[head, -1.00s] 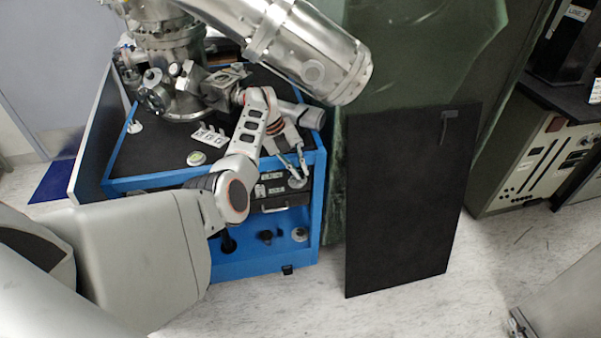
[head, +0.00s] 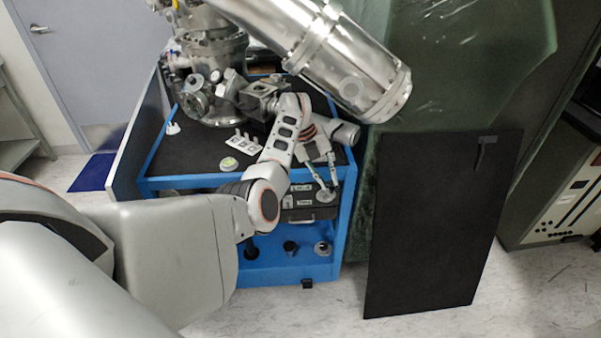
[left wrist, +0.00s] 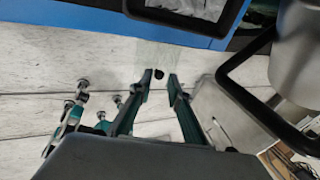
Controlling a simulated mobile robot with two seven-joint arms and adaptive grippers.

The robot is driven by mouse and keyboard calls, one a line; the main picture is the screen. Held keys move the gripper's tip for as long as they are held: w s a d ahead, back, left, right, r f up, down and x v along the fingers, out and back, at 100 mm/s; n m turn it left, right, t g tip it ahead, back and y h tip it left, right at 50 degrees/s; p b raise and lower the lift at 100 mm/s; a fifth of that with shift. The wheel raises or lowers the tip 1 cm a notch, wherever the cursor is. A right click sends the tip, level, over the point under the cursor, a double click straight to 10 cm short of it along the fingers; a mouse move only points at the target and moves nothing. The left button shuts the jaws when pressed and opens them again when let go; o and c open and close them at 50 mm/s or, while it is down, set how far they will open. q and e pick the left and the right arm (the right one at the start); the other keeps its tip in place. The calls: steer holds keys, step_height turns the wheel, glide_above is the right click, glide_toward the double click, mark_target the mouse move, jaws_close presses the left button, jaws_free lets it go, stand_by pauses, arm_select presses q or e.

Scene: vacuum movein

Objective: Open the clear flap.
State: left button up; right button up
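My left gripper (head: 327,178) is at the front right of the blue cart, near its upper front edge. In the left wrist view its two fingers (left wrist: 160,78) stand apart. A small black knob (left wrist: 160,73) shows between the fingertips, with gaps visible on both sides. A faint see-through panel (left wrist: 160,51), which looks like the clear flap, lies around and above the knob. In the head view I cannot make the flap out clearly. My right gripper is not in view.
The blue cart (head: 346,220) carries metal vacuum equipment (head: 355,75). A black panel (head: 435,225) leans beside the cart, before a greenish plastic sheet (head: 480,60). A grey instrument cabinet (head: 560,195) stands at the right. Floor shows in front of the cart.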

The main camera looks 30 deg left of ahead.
mark_target(321, 191)
arm_select(q)
steer(key=v, duration=0.3)
steer(key=shift+s+a+r, duration=0.1)
steer(key=shift+a+r, duration=0.05)
steer(key=shift+a, duration=0.15)
steer(key=s+a, duration=0.4)
steer(key=a, duration=0.6)
steer(key=shift+a, duration=0.35)
